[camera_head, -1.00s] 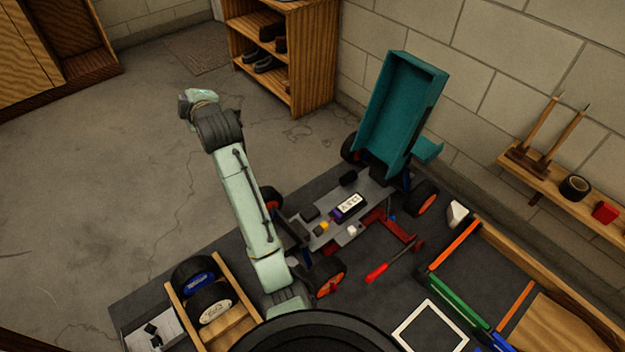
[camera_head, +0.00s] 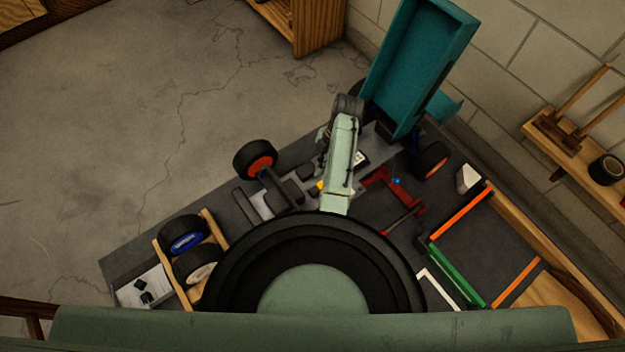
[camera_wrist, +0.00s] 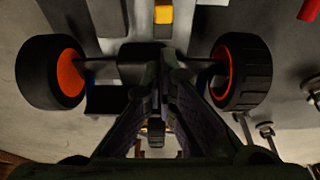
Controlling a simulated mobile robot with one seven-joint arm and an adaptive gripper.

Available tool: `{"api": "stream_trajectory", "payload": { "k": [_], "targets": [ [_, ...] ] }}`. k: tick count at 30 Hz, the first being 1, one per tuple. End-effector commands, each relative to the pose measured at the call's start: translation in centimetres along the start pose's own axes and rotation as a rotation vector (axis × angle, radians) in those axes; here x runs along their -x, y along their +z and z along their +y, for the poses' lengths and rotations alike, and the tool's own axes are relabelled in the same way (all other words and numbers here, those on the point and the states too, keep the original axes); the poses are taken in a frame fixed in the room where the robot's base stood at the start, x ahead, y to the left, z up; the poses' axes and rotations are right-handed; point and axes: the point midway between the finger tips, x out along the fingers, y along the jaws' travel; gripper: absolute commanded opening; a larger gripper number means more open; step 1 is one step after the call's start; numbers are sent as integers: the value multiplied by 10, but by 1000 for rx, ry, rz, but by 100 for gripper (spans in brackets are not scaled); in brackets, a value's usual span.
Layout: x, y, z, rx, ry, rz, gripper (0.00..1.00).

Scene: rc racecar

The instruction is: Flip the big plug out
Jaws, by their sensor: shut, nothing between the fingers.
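The racecar (camera_head: 268,190) lies across the dark work mat with its teal body shell (camera_head: 420,65) raised at the far end. In the wrist view, a yellow block, possibly the big plug (camera_wrist: 163,13), sits at the top edge on the grey chassis. It also shows in part beside my arm in the head view (camera_head: 321,186). My gripper (camera_wrist: 158,72) is shut and empty, over the car's end between two orange-rimmed wheels. The yellow block is beyond its fingertips, apart from them in the picture. My arm hides the gripper and much of the battery in the head view.
A red tool (camera_head: 390,187) lies right of the car. A wooden tyre holder (camera_head: 210,222) stands at left, and orange and green dividers (camera_head: 458,275) at right. Open floor lies at left.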

Motion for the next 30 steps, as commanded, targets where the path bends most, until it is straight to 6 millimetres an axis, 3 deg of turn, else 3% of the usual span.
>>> {"api": "stream_trajectory", "payload": {
  "k": [11, 24, 30],
  "targets": [
    [-9, 0, 1, -1, 0, -2, 0],
    [-83, 0, 1, -2, 0, -3, 0],
    [-98, 0, 1, -2, 1, -4, 0]
  ]
}}
